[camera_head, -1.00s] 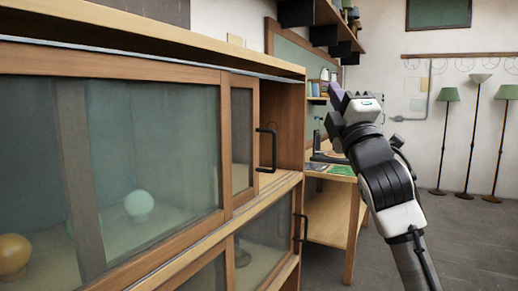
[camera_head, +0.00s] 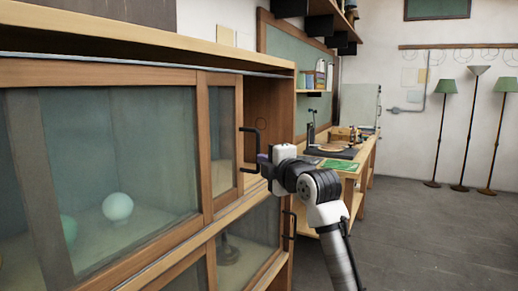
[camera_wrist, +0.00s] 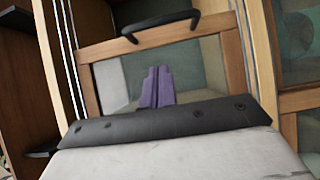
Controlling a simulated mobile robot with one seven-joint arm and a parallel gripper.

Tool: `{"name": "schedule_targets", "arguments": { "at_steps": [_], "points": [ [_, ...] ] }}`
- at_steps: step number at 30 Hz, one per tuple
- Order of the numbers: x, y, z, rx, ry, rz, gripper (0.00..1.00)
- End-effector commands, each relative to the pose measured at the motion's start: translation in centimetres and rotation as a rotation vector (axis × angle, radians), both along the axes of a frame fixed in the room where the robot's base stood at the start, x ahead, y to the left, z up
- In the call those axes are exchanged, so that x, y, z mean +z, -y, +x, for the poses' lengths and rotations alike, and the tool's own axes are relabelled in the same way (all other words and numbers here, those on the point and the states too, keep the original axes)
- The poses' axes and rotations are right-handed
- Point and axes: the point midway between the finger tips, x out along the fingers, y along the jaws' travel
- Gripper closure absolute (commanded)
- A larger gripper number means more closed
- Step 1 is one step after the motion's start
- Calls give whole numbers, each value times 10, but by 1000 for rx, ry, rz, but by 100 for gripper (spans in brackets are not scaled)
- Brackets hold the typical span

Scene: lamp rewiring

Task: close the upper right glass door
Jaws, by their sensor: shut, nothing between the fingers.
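The upper right glass door (camera_head: 223,135) is a wood-framed pane with a black bar handle (camera_head: 250,150) on its right edge. An open strip of the cabinet's inside shows to the right of the door. My gripper (camera_head: 262,158) is beside the handle, just right of its lower part in the head view. In the wrist view my purple fingers (camera_wrist: 157,88) are together and empty, in front of the door's glass (camera_wrist: 200,70). The handle (camera_wrist: 161,24) arches beyond the fingertips there, apart from them in the picture. Whether the fingers touch the door is unclear.
The lower glass door (camera_head: 247,245) with its own black handle (camera_head: 288,224) is just below. A workbench (camera_head: 360,172) with tools stands behind my arm. Round lamp globes (camera_head: 118,207) sit inside the cabinet. Open floor (camera_head: 430,235) lies to the right.

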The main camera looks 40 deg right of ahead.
Motion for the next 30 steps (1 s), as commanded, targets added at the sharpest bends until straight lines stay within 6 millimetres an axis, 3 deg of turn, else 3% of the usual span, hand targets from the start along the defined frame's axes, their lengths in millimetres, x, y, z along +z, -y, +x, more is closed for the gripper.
{"name": "schedule_targets", "arguments": {
  "at_steps": [8, 16, 30],
  "points": [
    [5, 14, 57, -2, -2, 1, 100],
    [2, 41, 72, -2, 0, 1, 100],
    [0, 44, 75, -2, 1, -1, 100]
  ]
}}
